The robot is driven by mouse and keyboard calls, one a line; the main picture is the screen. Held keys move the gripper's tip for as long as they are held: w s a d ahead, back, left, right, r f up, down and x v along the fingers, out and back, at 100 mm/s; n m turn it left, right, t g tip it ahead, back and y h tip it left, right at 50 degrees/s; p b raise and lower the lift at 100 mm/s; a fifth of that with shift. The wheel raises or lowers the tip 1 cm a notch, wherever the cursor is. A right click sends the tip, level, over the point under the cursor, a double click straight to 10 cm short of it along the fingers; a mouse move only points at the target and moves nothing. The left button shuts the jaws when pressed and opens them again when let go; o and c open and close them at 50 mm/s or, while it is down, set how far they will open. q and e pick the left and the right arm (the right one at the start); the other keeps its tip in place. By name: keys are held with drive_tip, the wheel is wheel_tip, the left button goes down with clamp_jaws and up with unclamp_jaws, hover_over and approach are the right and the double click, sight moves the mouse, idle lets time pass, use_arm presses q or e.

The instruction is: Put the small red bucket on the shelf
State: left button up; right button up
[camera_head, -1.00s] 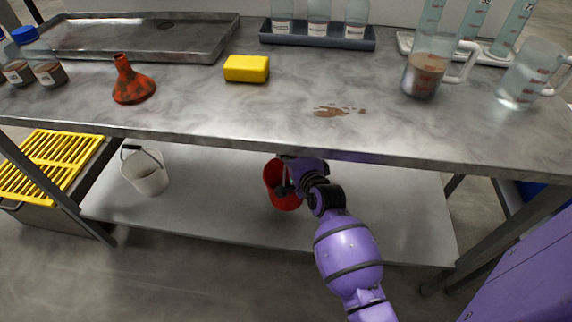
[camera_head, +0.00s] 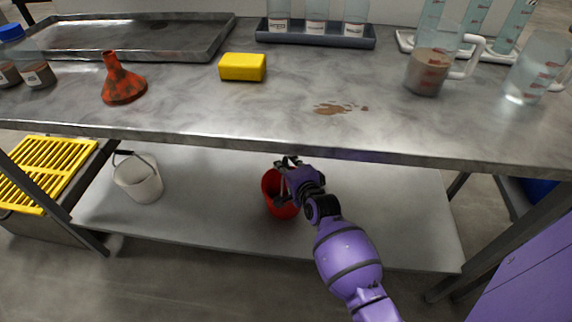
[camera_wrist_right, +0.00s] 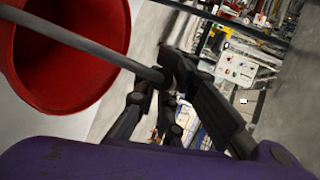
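The small red bucket (camera_head: 281,207) is under the bench, over the middle of the grey lower shelf (camera_head: 215,200). I cannot tell whether its base touches the shelf. Its open mouth and grey handle fill the upper left of the right wrist view (camera_wrist_right: 85,75). My right gripper (camera_head: 287,168) is at the bucket's rim, below the bench's front edge. In the wrist view its dark fingertips (camera_wrist_right: 163,78) close around the handle. My left gripper is not in view.
A white bucket (camera_head: 139,181) stands on the lower shelf to the left. The bench top (camera_head: 200,110) overhangs closely above my right gripper, carrying an orange funnel (camera_head: 122,82), yellow sponge (camera_head: 242,67) and measuring jugs (camera_head: 430,72). A yellow grate (camera_head: 45,165) is at far left. Shelf space between the buckets is free.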

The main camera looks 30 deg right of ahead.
drive_tip(key=o, duration=0.5)
drive_tip(key=shift+c, duration=0.2)
drive_tip(key=shift+r, duration=0.15)
drive_tip(key=shift+s+r, duration=0.15)
drive_tip(key=shift+s, duration=0.2)
drive_tip(key=p+v, duration=0.3)
drive_tip(key=v, duration=0.8)
drive_tip(key=shift+p, duration=0.3)
drive_tip(key=shift+s+a, duration=0.1)
